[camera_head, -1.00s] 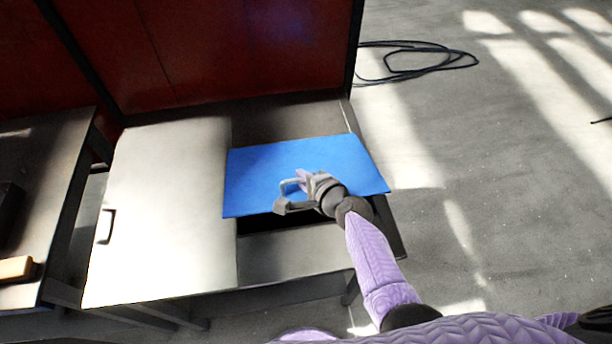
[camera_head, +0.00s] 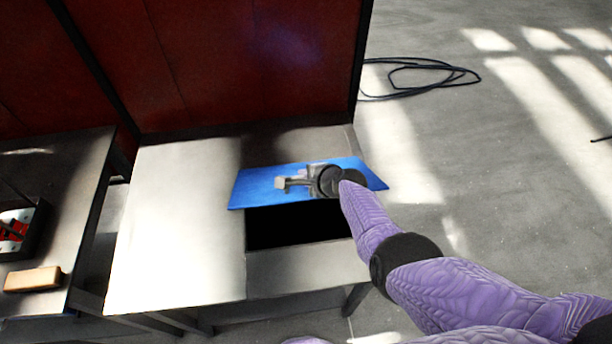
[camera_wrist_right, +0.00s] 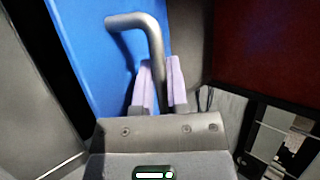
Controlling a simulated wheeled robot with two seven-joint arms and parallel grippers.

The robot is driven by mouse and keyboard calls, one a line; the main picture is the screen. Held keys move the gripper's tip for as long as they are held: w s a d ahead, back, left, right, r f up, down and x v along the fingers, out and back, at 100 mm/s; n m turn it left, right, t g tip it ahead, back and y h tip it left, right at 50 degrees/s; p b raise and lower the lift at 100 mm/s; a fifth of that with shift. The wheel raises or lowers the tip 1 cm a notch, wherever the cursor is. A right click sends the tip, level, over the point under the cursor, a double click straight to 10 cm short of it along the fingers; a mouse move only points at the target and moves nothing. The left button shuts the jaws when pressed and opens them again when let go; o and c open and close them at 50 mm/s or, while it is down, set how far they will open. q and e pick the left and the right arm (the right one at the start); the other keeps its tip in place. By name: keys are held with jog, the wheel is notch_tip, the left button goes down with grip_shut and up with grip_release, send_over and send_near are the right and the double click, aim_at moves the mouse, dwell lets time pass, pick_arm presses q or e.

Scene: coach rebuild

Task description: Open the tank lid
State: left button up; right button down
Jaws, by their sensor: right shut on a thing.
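The blue tank lid (camera_head: 252,191) is tilted up over the right part of the metal tank top (camera_head: 175,225). Its near edge is raised and a dark opening (camera_head: 292,228) shows under it. In the right wrist view the lid (camera_wrist_right: 88,45) fills the upper left, with a bent grey bar handle (camera_wrist_right: 147,30) on it. My right gripper (camera_head: 299,177) is at the lid's face. In the right wrist view its lilac fingers (camera_wrist_right: 161,72) are shut on the handle, one on each side of the bar. My left gripper is not in view.
A dark red panel (camera_head: 230,60) stands behind the tank. At the left, a separate table holds a wooden block (camera_head: 33,279) and a dark tray (camera_head: 38,222) with red things. A black cable (camera_head: 430,70) lies on the open floor at the right.

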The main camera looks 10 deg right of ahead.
jog(key=c, duration=0.9)
grip_release()
jog(key=p+v, duration=0.8)
jog(key=v, duration=0.2)
